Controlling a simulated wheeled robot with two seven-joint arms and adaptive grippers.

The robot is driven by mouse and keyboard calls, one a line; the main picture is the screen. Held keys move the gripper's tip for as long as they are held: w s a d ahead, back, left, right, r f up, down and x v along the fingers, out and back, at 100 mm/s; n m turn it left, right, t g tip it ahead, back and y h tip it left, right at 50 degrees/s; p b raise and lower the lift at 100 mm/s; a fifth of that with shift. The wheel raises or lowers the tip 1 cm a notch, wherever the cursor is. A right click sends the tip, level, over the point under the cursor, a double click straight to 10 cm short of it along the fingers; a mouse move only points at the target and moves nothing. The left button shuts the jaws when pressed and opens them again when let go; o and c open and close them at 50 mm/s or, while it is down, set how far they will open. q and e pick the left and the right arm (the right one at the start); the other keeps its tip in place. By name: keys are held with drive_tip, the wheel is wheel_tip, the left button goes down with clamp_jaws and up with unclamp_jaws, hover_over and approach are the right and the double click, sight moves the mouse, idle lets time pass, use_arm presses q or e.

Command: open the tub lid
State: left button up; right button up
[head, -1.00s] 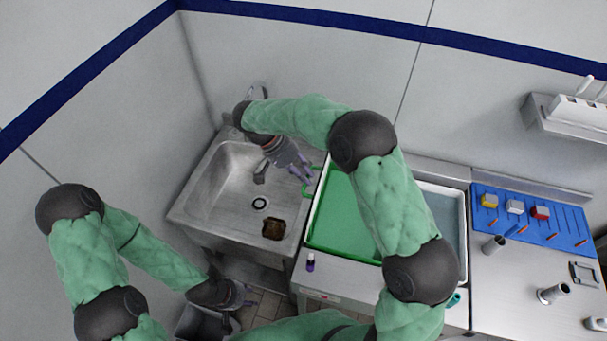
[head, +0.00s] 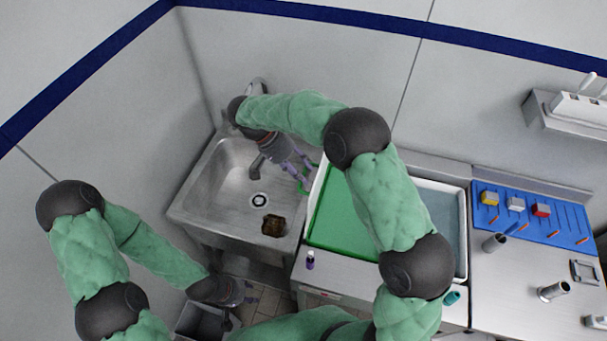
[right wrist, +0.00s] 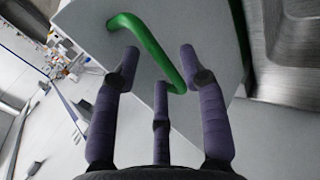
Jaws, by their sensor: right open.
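A green handle (head: 301,188) sticks out at the lid's left side, towards the sink. My right gripper (head: 303,172) is open beside this handle. In the right wrist view the bent green handle (right wrist: 150,42) passes between and just beyond the open purple fingers (right wrist: 160,60); I see no clear grip on it. My left gripper (head: 249,293) hangs low at the left, below the sink and far from the tub; its finger opening is too small to judge.
A metal sink (head: 205,195) with a brown sponge-like block (head: 273,224) and a tap stands left of the tub. A small purple bottle (head: 310,260) stands at the counter's front.

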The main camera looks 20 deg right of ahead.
drive_tip(key=v, duration=1)
drive_tip(key=shift+s+a, duration=0.1)
